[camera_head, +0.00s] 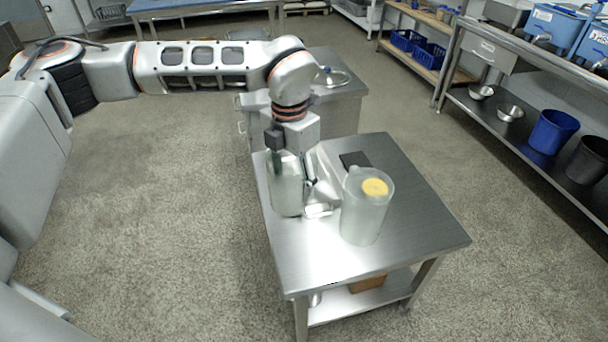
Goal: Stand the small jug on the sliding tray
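My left arm comes in from the left and reaches down over the steel table (420,235). My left gripper (310,183) is low over the table, beside a shiny steel cylindrical vessel (286,190). The vessel stands upright at the table's left side. The fingers are small and partly hidden among grey metal parts, so I cannot tell whether they hold it. A tall translucent container (362,218) with a yellow disc at its top stands upright right of the gripper. I cannot clearly make out a sliding tray. My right gripper is not in view.
A dark flat piece (355,160) lies at the table's back. The table's right and front parts are clear. A brown box (367,284) sits on the lower shelf. Another steel cabinet (340,108) stands behind. A shelf rack with a blue bucket (553,131) is at right.

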